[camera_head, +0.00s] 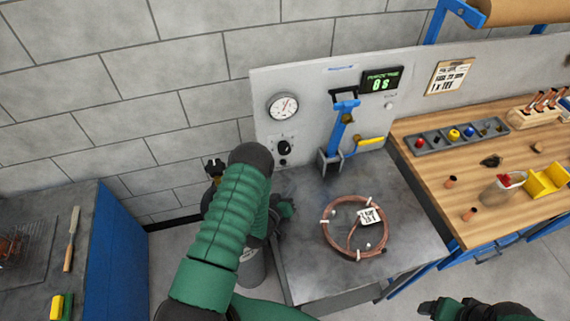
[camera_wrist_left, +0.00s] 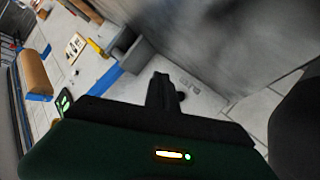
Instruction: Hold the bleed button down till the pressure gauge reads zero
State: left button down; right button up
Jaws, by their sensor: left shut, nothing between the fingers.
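The pressure gauge (camera_head: 283,107) is a round white dial on the grey back panel; its needle is too small to read. Below it a black knob (camera_head: 284,147) and a small dark part sit on the panel; I cannot tell which is the bleed button. My left gripper (camera_head: 285,208) shows low beside my green arm, partly hidden, apart from the panel's knob in that view. In the left wrist view its dark fingers (camera_wrist_left: 162,88) are shut and empty, near a small dark round part (camera_wrist_left: 181,96) with blurred lettering beside it; contact cannot be told. My right gripper (camera_head: 430,308) is at the bottom edge.
A copper coil (camera_head: 327,238) with a tag lies on the grey bench. A blue clamp tool (camera_head: 340,128) stands behind it. A display (camera_head: 380,82) reads 0 s. A wooden bench (camera_head: 420,182) with trays is at right. A gas cylinder (camera_head: 250,267) stands behind my arm.

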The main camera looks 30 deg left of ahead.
aim_at(283, 162)
pick_arm(q)
jog(key=w+a+b, duration=0.1)
jog(key=w+a, duration=0.1)
jog(key=w+a+b, duration=0.1)
jog(key=w+a, duration=0.1)
jog(key=a, duration=0.1)
jog(key=shift+w+a+f, duration=0.15)
jog(key=shift+w+a, duration=0.1)
jog(key=shift+w, duration=0.05)
jog(key=shift+w+a, duration=0.35)
jog(key=shift+a, duration=0.05)
dwell(1.5)
jog(key=shift+w+a+r+b, duration=0.2)
jog(key=shift+a+r+b, duration=0.05)
jog(key=shift+b, duration=0.15)
jog(key=shift+w+a+b, duration=0.3)
jog(key=shift+w+a, duration=0.05)
jog(key=shift+a, duration=0.1)
dwell(1.3)
dwell(2.1)
jog(key=shift+s+d, duration=0.65)
jog(key=shift+d, duration=0.05)
jog(key=shift+p, duration=0.3)
